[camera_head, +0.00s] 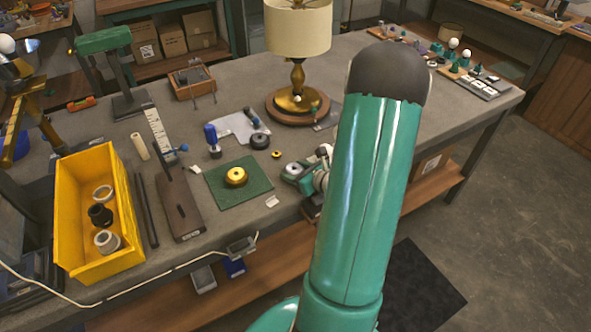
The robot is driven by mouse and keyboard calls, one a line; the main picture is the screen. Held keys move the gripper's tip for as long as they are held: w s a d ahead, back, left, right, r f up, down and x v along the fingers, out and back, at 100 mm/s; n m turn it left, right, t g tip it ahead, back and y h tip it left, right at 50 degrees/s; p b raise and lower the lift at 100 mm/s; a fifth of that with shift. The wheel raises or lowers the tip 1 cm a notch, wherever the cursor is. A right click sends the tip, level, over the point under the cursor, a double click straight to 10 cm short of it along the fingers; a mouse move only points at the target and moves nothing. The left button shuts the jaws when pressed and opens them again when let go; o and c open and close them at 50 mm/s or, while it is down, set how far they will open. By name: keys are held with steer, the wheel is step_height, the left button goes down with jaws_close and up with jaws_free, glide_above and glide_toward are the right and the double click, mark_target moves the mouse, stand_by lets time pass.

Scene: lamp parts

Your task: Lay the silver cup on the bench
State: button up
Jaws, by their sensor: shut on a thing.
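My gripper (298,174) is low over the bench, just left of my green arm, which hides part of it. It is shut on a small silvery thing that seems to be the silver cup (293,169). The cup's shape and tilt are too small and too covered to tell. I cannot tell whether it touches the bench. The grey bench top (335,75) runs from front left to back right. Left of my gripper, a dark green mat (257,187) lies on the bench with a brass round part (235,176) on it.
A lamp (298,92) with a cream shade stands behind my gripper. A yellow bin (68,215) holding several round parts stands at the left front. A dark wooden block (180,207) lies beside it. Small parts crowd the far right end (482,84). Bare bench shows near the front edge.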

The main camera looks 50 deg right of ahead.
steer(key=o, duration=1)
steer(key=shift+f, duration=0.1)
